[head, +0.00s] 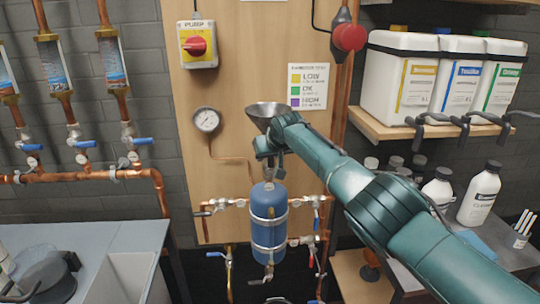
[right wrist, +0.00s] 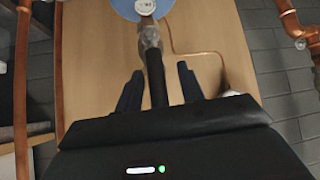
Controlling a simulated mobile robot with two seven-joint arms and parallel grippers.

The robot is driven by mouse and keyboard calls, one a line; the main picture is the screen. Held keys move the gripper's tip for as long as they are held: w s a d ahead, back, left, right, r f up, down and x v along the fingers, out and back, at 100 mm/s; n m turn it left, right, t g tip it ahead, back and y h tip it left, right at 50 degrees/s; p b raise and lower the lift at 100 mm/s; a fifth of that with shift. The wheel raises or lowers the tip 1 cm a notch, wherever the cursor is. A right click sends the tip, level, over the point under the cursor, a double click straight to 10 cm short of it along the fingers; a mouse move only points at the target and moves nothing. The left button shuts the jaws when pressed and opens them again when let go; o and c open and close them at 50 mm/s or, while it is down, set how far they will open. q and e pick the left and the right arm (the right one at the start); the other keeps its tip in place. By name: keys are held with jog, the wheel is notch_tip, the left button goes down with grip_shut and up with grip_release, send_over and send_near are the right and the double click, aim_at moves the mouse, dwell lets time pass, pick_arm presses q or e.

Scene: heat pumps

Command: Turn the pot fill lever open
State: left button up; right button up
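The blue pot (head: 268,214) hangs on the wooden board, with a metal funnel (head: 268,112) above it. My right gripper (head: 268,160) is just above the pot and below the funnel, and it partly hides the fill valve there. In the right wrist view, its two dark fingers stand apart on either side of a black lever (right wrist: 157,88). Gaps show between the lever and both fingers. The lever runs down from a metal valve (right wrist: 149,38) by the pot (right wrist: 130,8). The funnel is hidden in that view. My left gripper is not in view.
A pressure gauge (head: 207,120) with a thin copper pipe is left of the funnel. A red-knobbed pump switch (head: 198,45) is above it. Copper pipes with valves flank the pot. White canisters (head: 398,75) stand on a shelf at right, bottles (head: 479,193) below.

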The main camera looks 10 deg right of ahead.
jog(key=shift+s+d+r+p, duration=0.15)
jog(key=shift+s+r+p, duration=0.2)
jog(key=shift+r+p, duration=0.2)
jog(key=v, duration=1.2)
jog(key=shift+f+b, duration=0.15)
jog(key=shift+b, duration=0.25)
